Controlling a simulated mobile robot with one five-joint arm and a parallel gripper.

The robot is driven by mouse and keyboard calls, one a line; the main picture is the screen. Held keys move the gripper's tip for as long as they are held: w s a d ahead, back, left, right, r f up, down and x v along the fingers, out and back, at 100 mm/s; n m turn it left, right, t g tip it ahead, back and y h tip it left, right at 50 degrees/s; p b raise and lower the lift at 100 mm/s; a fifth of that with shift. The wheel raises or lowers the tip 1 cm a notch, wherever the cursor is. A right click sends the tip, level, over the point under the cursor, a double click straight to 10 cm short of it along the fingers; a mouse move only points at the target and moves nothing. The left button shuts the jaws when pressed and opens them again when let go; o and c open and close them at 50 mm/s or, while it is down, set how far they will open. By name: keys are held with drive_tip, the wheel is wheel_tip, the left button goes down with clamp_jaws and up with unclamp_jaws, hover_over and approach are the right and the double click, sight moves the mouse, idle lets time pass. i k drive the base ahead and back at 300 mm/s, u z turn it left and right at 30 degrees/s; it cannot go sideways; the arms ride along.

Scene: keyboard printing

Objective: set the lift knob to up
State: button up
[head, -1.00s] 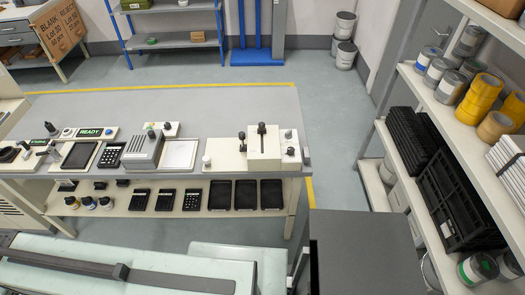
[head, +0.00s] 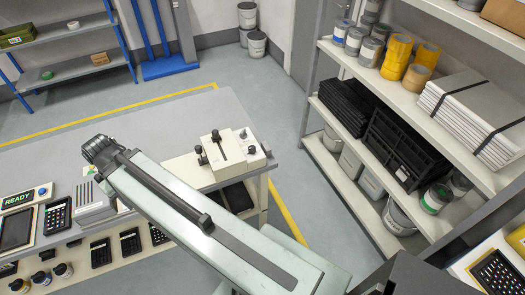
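A beige machine (head: 222,160) stands at the right end of the grey-topped bench. A black lever (head: 217,139) rises from a slot in its top. Small dark knobs sit around it: one at its left side (head: 202,159), one at its right (head: 251,150) and one at the back right (head: 243,134). I cannot tell which is the lift knob or read any setting marks. My pale green arm crosses the view from the lower right and ends in a dark joint left of the machine. It hides part of the bench front. My gripper's fingers do not show.
A grey ribbed device (head: 95,203) and a lit READY panel (head: 18,199) stand at the left. A loaded shelf rack (head: 345,70) stands at the right, with open floor (head: 325,200) between it and the bench.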

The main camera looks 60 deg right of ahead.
sight(243, 135)
drive_tip(key=z, duration=0.7)
drive_tip(key=k, duration=0.95)
drive_tip(key=z, duration=0.3)
drive_tip(key=i, duration=1)
drive_tip(key=z, duration=0.05)
drive_tip(key=k, duration=1.25)
drive_tip(key=z, duration=0.55)
drive_tip(key=i, duration=1.1)
drive_tip(key=z, duration=0.1)
